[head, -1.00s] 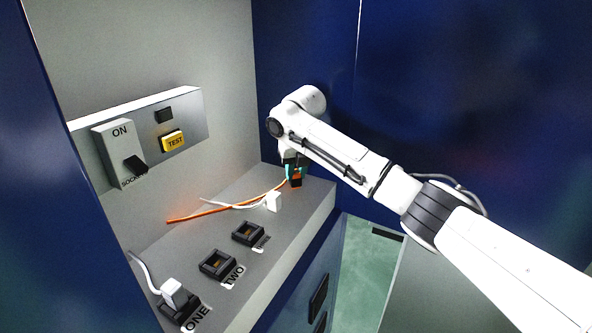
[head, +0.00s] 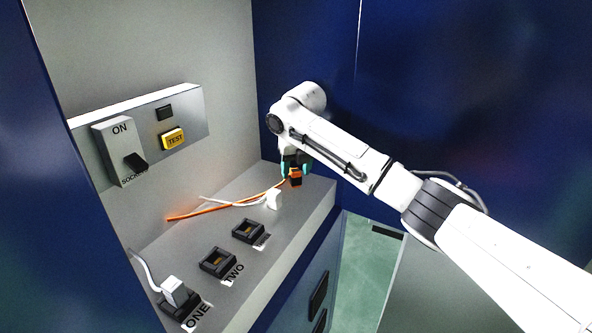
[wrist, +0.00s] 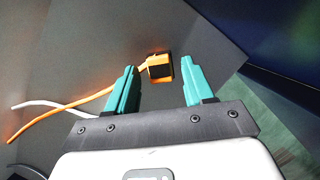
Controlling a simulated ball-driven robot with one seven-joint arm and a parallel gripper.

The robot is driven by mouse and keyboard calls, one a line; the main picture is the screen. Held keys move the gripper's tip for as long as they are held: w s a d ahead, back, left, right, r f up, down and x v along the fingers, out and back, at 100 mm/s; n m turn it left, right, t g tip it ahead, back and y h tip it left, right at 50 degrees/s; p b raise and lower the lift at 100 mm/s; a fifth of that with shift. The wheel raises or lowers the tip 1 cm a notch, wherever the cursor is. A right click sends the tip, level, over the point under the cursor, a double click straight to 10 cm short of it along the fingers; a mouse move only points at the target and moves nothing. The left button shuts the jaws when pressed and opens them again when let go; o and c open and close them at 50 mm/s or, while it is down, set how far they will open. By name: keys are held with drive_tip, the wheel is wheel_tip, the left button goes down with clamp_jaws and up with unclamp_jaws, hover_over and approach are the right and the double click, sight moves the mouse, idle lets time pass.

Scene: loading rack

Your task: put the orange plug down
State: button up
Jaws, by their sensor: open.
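The orange plug (head: 296,177) rests on the far end of the grey shelf (head: 312,205), its orange cable running left. In the wrist view the plug (wrist: 159,67) shows a dark face with an orange rim, beyond my fingertips and between their lines. My gripper (head: 297,163) is just above the plug in the head view. Its two teal fingers (wrist: 160,80) are apart, with nothing held between them. Whether a finger still touches the plug is hard to tell.
A white plug (head: 273,200) with a white cable lies near the orange plug. Another white plug (head: 175,291) sits in socket ONE. Socket TWO (head: 217,263) and a third socket (head: 248,231) are empty. A wall panel holds a switch (head: 120,152) and yellow TEST button (head: 173,139).

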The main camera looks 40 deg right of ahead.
drive_tip(key=v, duration=1.1)
drive_tip(key=shift+s+r, duration=0.2)
drive_tip(key=shift+r, duration=0.15)
idle(0.9)
